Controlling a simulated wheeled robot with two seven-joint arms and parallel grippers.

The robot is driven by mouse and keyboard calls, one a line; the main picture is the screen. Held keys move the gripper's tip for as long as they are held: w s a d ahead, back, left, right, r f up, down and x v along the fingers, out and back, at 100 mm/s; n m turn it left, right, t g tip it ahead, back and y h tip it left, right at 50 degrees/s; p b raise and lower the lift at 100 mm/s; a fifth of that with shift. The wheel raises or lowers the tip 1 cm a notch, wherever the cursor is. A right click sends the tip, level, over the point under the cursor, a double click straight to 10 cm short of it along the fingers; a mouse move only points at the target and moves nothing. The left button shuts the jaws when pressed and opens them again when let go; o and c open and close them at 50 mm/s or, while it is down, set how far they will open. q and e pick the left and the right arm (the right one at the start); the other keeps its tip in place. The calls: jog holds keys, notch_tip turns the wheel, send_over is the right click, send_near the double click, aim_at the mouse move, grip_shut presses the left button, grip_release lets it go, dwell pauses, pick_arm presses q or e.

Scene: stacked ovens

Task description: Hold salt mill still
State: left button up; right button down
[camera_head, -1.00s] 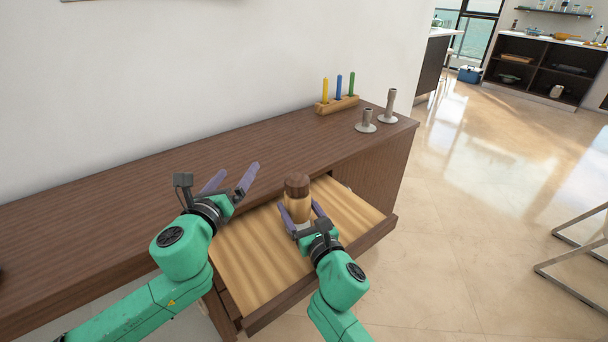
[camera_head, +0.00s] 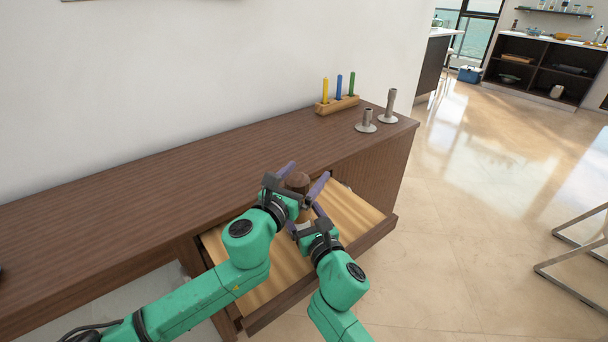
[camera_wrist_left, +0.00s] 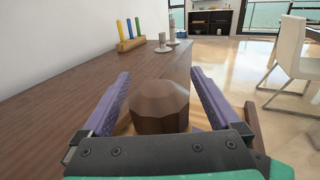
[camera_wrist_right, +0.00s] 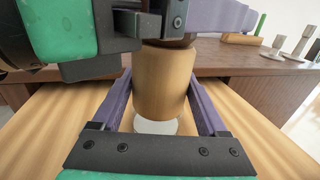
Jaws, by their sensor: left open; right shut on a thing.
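The salt mill has a dark faceted wooden top (camera_wrist_left: 160,106) and a lighter wooden body (camera_wrist_right: 164,84). It stands upright over the open drawer (camera_head: 352,217). My right gripper (camera_wrist_right: 160,105) is shut on the mill's lower body, one finger on each side. A pale round base shows below it in the right wrist view. My left gripper (camera_head: 306,182) is open around the dark top, with a finger on either side and gaps showing in the left wrist view (camera_wrist_left: 160,85). In the head view my left gripper hides much of the mill.
The brown cabinet top (camera_head: 150,188) is mostly clear. A wooden holder (camera_head: 337,104) with yellow, blue and green sticks stands at its back right, near two grey candle holders (camera_head: 388,108). A white wall rises behind.

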pick_arm(q)
jog(key=c, duration=1.4)
jog(key=shift+m+g+h, duration=0.3)
jog(key=shift+m+h, duration=0.1)
jog(key=m+g+h, duration=0.3)
jog(key=h, duration=0.1)
jog(key=shift+s+d, duration=0.25)
jog(key=shift+d, duration=0.1)
jog(key=m+g, duration=0.1)
jog(key=m+g+h, duration=0.2)
jog(key=shift+s+d+g, duration=0.2)
jog(key=shift+s+g, duration=0.05)
jog(key=shift+g, duration=0.15)
jog(key=shift+s+d+m+g+h, duration=0.1)
jog(key=shift+s+m+g+h, duration=0.25)
jog(key=shift+m+g, duration=0.9)
jog(key=shift+s+d+m+g+h, duration=0.15)
jog(key=shift+m+g+h, duration=0.4)
jog(key=shift+g, duration=1.25)
jog(key=shift+s+a+m+g+h, duration=0.1)
jog(key=shift+s+m+g+h, duration=0.2)
jog(key=shift+m+g, duration=1.05)
jog(key=shift+s+d+g, duration=0.1)
jog(key=shift+s+g, duration=0.05)
jog(key=shift+g, duration=0.15)
